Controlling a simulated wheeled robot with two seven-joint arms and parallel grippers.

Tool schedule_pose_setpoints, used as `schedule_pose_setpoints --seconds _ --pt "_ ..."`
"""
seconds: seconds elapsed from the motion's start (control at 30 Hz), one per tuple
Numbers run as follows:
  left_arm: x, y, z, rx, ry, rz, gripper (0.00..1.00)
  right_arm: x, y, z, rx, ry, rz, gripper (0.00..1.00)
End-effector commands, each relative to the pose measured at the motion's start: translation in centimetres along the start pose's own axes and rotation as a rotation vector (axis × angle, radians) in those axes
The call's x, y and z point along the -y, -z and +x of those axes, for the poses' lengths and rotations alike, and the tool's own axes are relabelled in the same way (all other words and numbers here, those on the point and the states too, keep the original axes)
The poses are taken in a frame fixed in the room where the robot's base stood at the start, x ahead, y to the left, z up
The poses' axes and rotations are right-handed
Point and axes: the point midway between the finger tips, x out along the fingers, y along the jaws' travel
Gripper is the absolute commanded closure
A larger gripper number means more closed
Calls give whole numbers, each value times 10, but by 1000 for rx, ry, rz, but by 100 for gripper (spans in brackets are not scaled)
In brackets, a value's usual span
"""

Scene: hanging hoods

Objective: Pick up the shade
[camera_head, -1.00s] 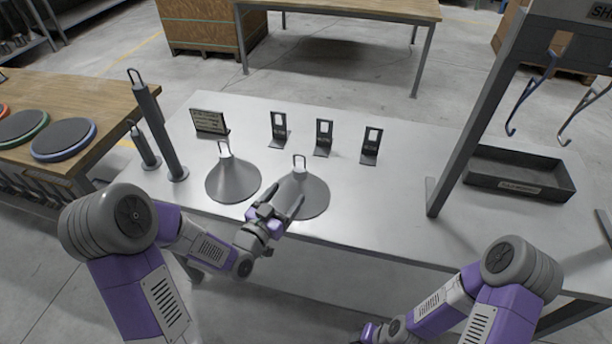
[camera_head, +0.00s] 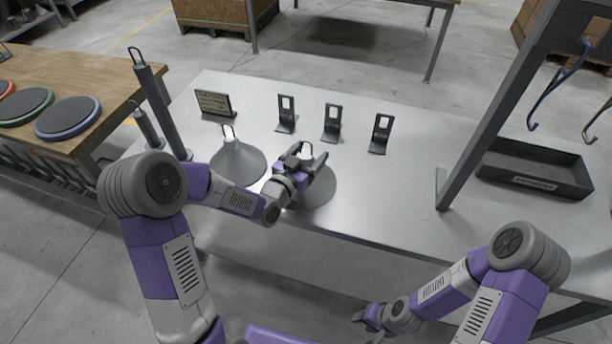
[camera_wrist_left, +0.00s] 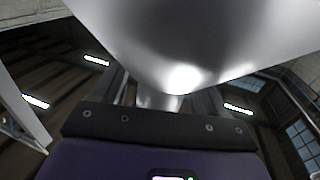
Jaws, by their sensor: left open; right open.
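Two grey conical shades with wire loops on top stand on the metal table in the head view. The left shade (camera_head: 238,166) is in the open. The right shade (camera_head: 322,188) is partly hidden behind my left gripper (camera_head: 311,156). My left gripper is open at the right shade's upper part, with its loop showing between the fingers. In the left wrist view the shade's grey surface (camera_wrist_left: 190,35) fills the top, and its narrow part lies between the spread fingers (camera_wrist_left: 160,98). Contact cannot be told. My right gripper (camera_head: 364,318) is open and empty, low in front of the table.
Several black stands (camera_head: 331,124) and a small sign (camera_head: 214,104) stand behind the shades. Dark posts (camera_head: 160,110) rise at the left. A black tray (camera_head: 535,170) and an upright frame (camera_head: 490,110) with blue hooks are at the right. The table's middle right is clear.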

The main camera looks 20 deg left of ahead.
Motion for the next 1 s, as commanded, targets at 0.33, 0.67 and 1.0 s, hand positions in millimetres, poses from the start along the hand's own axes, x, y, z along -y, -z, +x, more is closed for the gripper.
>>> schedule_pose_setpoints --seconds 0.33,0.67,1.0 --pt "0 0 0 0 1 0 65 0 0 0 0 0 0 57" --pt "0 1 0 -2 1 1 100 0 0 0 0 0 0 57" --pt "0 23 0 -6 1 3 100 3 0 -8 0 0 0 57"
